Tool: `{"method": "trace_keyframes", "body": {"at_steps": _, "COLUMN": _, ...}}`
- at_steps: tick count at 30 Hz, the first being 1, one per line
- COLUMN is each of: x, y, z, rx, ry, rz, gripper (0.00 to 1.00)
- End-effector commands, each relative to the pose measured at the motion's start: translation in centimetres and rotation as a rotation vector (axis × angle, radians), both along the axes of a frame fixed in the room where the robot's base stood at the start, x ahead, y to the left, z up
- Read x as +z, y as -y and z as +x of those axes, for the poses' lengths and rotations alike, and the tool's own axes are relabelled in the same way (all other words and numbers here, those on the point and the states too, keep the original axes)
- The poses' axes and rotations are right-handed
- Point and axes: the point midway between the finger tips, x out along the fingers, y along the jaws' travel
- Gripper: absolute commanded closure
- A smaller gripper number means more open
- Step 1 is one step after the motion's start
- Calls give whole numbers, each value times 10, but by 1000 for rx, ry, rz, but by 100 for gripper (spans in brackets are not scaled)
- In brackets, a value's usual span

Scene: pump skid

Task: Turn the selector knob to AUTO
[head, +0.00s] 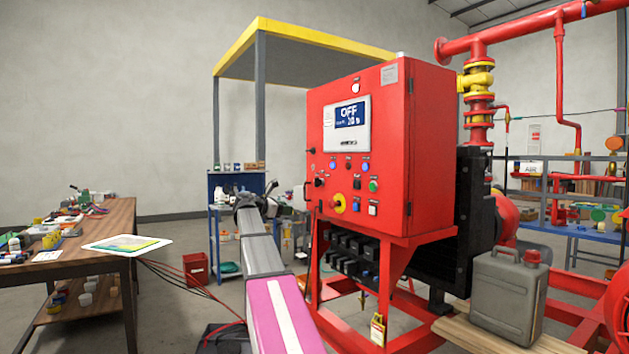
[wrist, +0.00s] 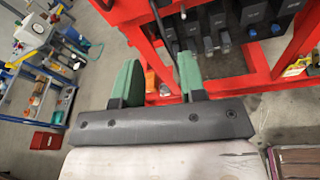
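The red control cabinet (head: 385,205) stands right of the middle in the head view. Its screen (head: 349,117) reads OFF with a "20 s" line below. A small black knob (head: 319,182) sits at the left edge of the button rows and looks like the selector; its marking is too small to read. My gripper (wrist: 158,82) is open and empty, its two green fingers well apart in the wrist view. In the head view my arm's end is left of the cabinet, apart from the knob. The wrist view shows the lower stand, not the knob.
A red and yellow emergency stop (head: 338,203) and several buttons share the panel. Black boxes (head: 352,262) sit below it on the red frame. A wooden bench (head: 115,222) is at left, a blue cart (head: 219,228) behind my arm, a grey can (head: 505,297) at right.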

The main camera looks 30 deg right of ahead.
Motion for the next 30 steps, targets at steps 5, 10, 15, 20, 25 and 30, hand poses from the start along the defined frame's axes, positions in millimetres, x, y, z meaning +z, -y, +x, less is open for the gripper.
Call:
{"method": "trace_keyframes", "body": {"at_steps": 5, "x": 85, "y": 22, "z": 3, "rx": -47, "ry": -135, "rz": -148, "gripper": 62}}
{"method": "trace_keyframes", "body": {"at_steps": 10, "x": 114, "y": 29, "z": -1, "rx": -71, "ry": -194, "rz": -202, "gripper": 62}}
{"method": "trace_keyframes", "body": {"at_steps": 15, "x": 116, "y": 43, "z": -2, "rx": -73, "ry": -200, "rz": -207, "gripper": 62}}
{"method": "trace_keyframes", "body": {"at_steps": 20, "x": 116, "y": 69, "z": 0, "rx": -73, "ry": -199, "rz": -206, "gripper": 62}}
{"method": "trace_keyframes", "body": {"at_steps": 25, "x": 116, "y": 99, "z": 1, "rx": -72, "ry": -198, "rz": -205, "gripper": 62}}
{"method": "trace_keyframes", "body": {"at_steps": 30, "x": 115, "y": 122, "z": 2, "rx": -72, "ry": -197, "rz": -205, "gripper": 62}}
